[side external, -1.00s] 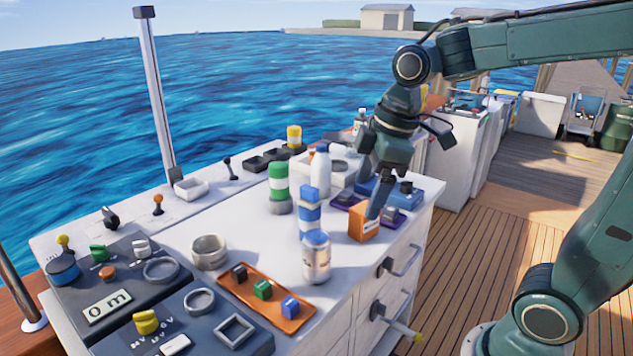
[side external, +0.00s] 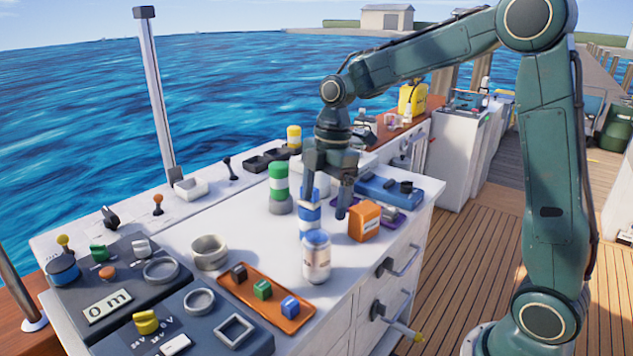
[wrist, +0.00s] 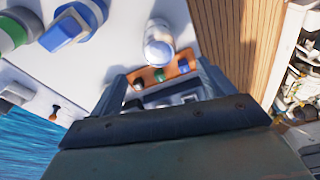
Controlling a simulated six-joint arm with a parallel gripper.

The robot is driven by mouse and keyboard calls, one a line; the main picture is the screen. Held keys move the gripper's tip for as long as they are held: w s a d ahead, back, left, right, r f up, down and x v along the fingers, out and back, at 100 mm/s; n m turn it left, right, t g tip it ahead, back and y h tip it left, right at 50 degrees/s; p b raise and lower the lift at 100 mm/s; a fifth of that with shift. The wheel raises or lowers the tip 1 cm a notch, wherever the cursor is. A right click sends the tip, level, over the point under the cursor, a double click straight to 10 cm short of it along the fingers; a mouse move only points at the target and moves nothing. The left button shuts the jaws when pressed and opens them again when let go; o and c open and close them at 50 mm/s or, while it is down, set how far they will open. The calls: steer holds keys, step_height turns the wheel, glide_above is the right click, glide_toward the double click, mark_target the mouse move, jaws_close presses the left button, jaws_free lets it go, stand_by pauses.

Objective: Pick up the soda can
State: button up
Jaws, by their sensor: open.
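The soda can (side external: 316,257) is silver-white with a blue top and stands upright on the white counter (side external: 262,230), near its right front edge. It also shows in the wrist view (wrist: 159,44), ahead of my fingers. My gripper (side external: 327,208) is open and empty, pointing down. In the side view it is above and behind the can, by the blue-and-white bottle (side external: 309,215). In the wrist view the fingers (wrist: 160,88) spread on either side of the orange tray, and the can is apart from them.
An orange tray (side external: 242,283) with small coloured cubes lies left of the can. An orange box (side external: 364,222) stands to the right. A green-and-white cylinder (side external: 278,185) stands behind. Dark instrument panels (side external: 115,285) fill the counter's left. Drawer handles (side external: 398,262) jut from the counter side.

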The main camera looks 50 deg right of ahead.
mark_target(319, 235)
steer(key=shift+w+a+f, duration=0.1)
steer(key=shift+a+f, duration=0.1)
steer(key=shift+f, duration=1.2)
steer(key=shift+a+f, duration=0.2)
steer(key=shift+f, duration=1.25)
steer(key=shift+w+a+f, duration=0.1)
steer(key=shift+a+f, duration=0.1)
steer(key=shift+f, duration=1.2)
steer(key=shift+w+a+f, duration=0.1)
steer(key=shift+a+f, duration=0.1)
steer(key=shift+f, duration=1.1)
steer(key=shift+a+f, duration=0.15)
steer(key=shift+f, duration=1.1)
steer(key=c, duration=1.3)
steer(key=shift+r, duration=0.2)
step_height(319, 235, up, 20)
